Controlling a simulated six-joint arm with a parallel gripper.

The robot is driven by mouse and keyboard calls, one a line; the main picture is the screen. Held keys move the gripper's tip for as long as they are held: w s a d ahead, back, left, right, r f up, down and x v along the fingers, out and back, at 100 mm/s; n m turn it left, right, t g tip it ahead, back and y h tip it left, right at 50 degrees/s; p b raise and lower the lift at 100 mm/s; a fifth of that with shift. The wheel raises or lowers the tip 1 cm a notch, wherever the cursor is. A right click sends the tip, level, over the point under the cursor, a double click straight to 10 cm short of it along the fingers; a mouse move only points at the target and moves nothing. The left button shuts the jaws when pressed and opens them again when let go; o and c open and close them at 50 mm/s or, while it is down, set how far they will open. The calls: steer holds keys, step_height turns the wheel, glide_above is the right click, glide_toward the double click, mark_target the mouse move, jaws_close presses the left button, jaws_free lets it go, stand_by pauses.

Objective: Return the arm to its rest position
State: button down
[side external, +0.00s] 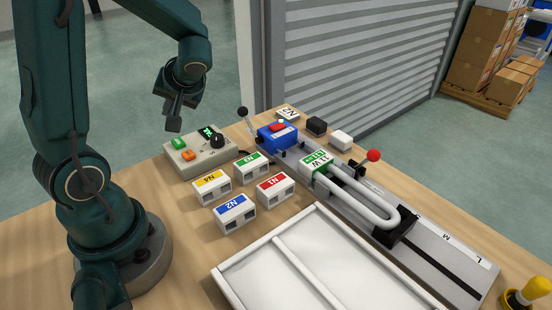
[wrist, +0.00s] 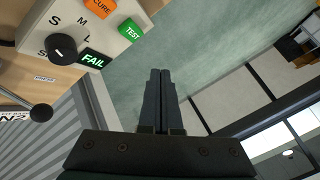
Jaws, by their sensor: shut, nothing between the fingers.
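My gripper (side external: 174,126) hangs in the air near the left end of the control box (side external: 196,157), fingers pointing down, and holds nothing. In the wrist view its two dark fingers (wrist: 160,74) are pressed together with nothing between them. My arm is raised and bent over the table.
On the wooden table, several labelled blocks stand near a blue-topped unit (side external: 277,136). A white U-shaped tube (side external: 375,208) with a green-and-white label (side external: 317,163) lies along a grey rail (side external: 455,262). A white divided tray (side external: 330,262) is in front. A grey shutter (side external: 350,65) stands behind.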

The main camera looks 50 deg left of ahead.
steer(key=s+d+r+m+t+h, duration=0.1)
steer(key=d+r+m+t+h, duration=0.1)
steer(key=d, duration=0.9)
steer(key=s+d+r+m+t+h, duration=0.1)
steer(key=d+r+m+t+h, duration=0.1)
steer(key=d+m+t+h, duration=0.2)
steer(key=d+m+h, duration=0.3)
steer(key=d+m, duration=0.1)
steer(key=d, duration=0.4)
steer(key=shift+s+d+r+t, duration=0.15)
steer(key=shift+s+r+t, duration=0.15)
steer(key=shift+s+r, duration=0.1)
